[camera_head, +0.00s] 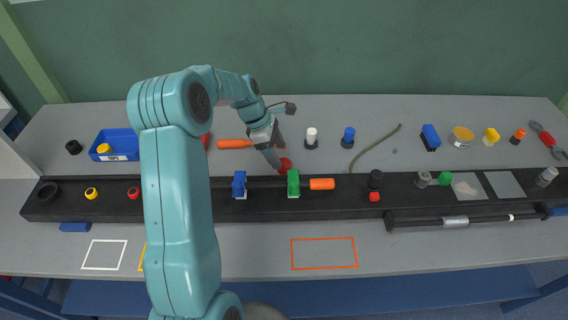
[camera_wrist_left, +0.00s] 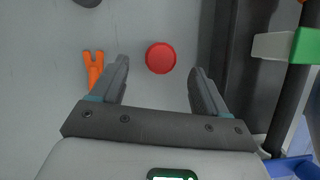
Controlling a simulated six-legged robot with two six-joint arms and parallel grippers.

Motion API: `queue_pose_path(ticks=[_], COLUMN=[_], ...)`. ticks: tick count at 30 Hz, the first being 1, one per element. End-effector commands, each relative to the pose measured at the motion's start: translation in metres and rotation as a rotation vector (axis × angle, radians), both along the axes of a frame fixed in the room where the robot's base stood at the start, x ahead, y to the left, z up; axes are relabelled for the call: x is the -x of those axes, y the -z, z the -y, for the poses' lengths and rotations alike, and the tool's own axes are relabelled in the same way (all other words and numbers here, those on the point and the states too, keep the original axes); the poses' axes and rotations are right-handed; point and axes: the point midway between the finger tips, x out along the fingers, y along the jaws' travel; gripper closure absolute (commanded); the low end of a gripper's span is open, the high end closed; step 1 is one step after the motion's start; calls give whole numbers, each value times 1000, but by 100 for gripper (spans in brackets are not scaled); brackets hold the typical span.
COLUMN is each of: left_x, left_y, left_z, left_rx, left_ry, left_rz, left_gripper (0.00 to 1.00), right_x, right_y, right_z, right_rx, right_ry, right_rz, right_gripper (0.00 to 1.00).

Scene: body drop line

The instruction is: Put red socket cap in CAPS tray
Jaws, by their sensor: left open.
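A round red socket cap (camera_head: 285,164) lies on the grey bench just behind the black rail. In the left wrist view the red cap (camera_wrist_left: 160,58) shows as a disc between and slightly beyond the fingertips, with space on both sides. My left gripper (camera_head: 277,157) is open and empty, right by the cap and partly covering it in the head view. The blue CAPS tray (camera_head: 122,155) stands at the left with a white label and a yellow cap (camera_head: 103,148) inside. My right gripper is not in view.
The black rail (camera_head: 335,197) runs along the bench, carrying blue and green clamps (camera_head: 293,183). An orange tool (camera_head: 235,143) lies left of the gripper. White and blue capped bottles (camera_head: 311,138) stand to the right. My left arm hides part of the bench beside the tray.

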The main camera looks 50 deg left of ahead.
Motion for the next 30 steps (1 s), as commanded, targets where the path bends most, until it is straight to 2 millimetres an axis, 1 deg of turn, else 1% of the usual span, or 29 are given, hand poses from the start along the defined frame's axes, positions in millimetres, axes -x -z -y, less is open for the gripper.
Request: queue_pose_path(ticks=[4,6,9,17,18,20,21,22,23,25,26,30], left_x=[-4,-7,-10,-11,-11,-11,-11,-11,-11,-11,-11,-11], left_y=[21,32,41,44,44,44,44,44,44,44,44,44], left_z=[8,11,14,14,14,14,14,14,14,14,14,14], left_rx=[5,3,2,0,0,0,0,0,0,0,0,0], left_ry=[2,2,2,1,1,1,1,1,1,1,1,1], left_rz=[-5,-3,-2,0,0,0,0,0,0,0,0,0], left_gripper=[25,25,25,25,38,58,71,80,85,85,90,90], right_x=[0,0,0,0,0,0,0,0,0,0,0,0], right_y=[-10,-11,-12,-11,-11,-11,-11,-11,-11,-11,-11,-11], right_z=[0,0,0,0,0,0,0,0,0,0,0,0], right_rx=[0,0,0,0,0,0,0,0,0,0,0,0], right_ry=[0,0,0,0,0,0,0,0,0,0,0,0], right_rz=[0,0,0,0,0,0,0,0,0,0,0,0], right_gripper=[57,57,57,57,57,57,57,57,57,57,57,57])
